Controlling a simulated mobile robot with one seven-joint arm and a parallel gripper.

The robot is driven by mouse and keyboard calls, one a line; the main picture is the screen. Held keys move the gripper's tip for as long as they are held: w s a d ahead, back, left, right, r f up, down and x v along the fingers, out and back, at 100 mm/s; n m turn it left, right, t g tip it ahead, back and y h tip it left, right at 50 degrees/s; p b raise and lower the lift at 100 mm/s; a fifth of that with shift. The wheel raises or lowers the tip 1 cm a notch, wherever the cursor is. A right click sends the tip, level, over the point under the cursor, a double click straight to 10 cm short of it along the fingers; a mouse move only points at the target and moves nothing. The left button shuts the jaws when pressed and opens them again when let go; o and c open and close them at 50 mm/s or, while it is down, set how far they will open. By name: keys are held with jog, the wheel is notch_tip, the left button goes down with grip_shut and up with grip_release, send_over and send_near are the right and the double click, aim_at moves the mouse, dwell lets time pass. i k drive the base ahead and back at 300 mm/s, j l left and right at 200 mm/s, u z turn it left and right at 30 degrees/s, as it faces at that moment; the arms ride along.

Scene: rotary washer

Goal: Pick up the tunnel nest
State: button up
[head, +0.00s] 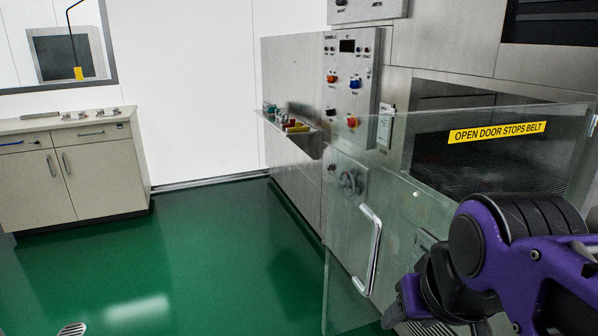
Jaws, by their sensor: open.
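I cannot make out a tunnel nest with certainty in the head view. Several small coloured items (293,125), green, red and yellow, lie on the metal ledge beside the control panel, too small to identify. My purple and black arm is at the lower right, in front of the washer's glass door. What appears to be my gripper (398,310) is at its lower left end, partly hidden by my arm. It is open, low and well apart from the ledge. I see nothing held in it.
The glass door (400,215) with a metal handle (370,250) stands across the right side, before the washer's chamber (490,155). A control panel (349,75) stands left of it. A beige cabinet (85,175) is at the left wall. The green floor (220,255) between is clear.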

aim_at(282, 121)
jog(key=i+j+u, duration=0.2)
jog(key=i+j, duration=0.35)
jog(key=i+j+z, duration=0.25)
jog(key=i+j, duration=0.6)
jog(key=i, duration=0.5)
jog(key=i+j+z, duration=0.25)
jog(key=i+j, duration=0.8)
jog(key=i, duration=0.25)
jog(key=i+j+z, duration=0.25)
jog(key=i+j, duration=0.9)
jog(key=j, duration=0.2)
jog(key=i+j+z, duration=0.1)
jog(key=j, duration=0.2)
jog(key=i+j+z, duration=0.25)
jog(key=j, duration=0.35)
jog(key=i+j+z, duration=0.1)
jog(key=j, duration=0.25)
jog(key=i+j+z, duration=0.1)
jog(key=i+j, duration=0.15)
jog(key=j, duration=0.1)
